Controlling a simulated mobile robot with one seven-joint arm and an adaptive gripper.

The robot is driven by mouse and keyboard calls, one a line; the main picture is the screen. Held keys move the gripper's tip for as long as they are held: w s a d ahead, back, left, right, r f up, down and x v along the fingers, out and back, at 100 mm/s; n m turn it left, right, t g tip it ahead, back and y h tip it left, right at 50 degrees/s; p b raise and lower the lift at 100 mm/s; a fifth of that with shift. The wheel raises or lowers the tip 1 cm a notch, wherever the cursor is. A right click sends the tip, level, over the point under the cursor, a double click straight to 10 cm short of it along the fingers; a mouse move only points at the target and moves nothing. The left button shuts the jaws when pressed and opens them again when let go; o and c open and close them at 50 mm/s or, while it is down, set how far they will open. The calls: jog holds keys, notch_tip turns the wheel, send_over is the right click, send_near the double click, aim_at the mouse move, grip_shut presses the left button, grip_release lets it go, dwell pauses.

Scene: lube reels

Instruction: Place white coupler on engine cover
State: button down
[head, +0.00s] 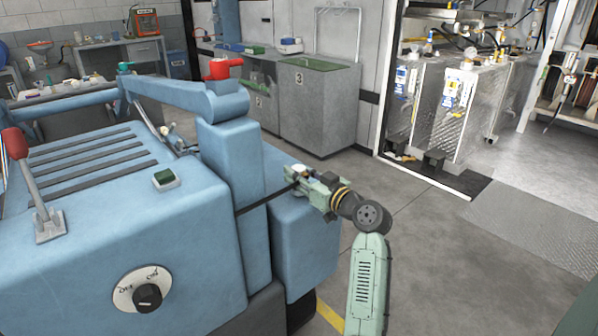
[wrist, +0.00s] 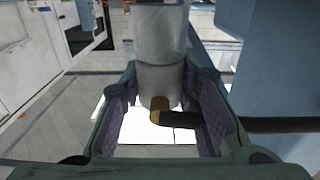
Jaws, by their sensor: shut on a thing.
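My gripper (head: 308,186) is at the right side of a large blue machine in the head view. It is shut on a pale whitish cylinder, which I take for the white coupler (wrist: 160,82); it stands between the two finger pads in the wrist view. A brass fitting (wrist: 158,104) with a short black piece is at the near end of the cylinder. Only a small white part of the coupler (head: 299,168) shows in the head view. No part is marked as the engine cover; the blue machine housing (head: 80,240) fills the left.
A red-handled lever (head: 45,215), a green button (head: 164,178) and an ON/OFF knob (head: 148,298) are on the housing. A blue column with a red cap (head: 220,68) rises left of my gripper. Grey cabinets (head: 318,105) stand behind. Open floor (head: 440,260) lies to the right.

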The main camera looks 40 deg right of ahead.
jog(key=shift+f, duration=0.2)
jog(key=shift+f+b, duration=0.2)
jog(key=shift+b, duration=0.1)
jog(key=c, duration=1.2)
grip_release()
jog(key=shift+r, duration=0.1)
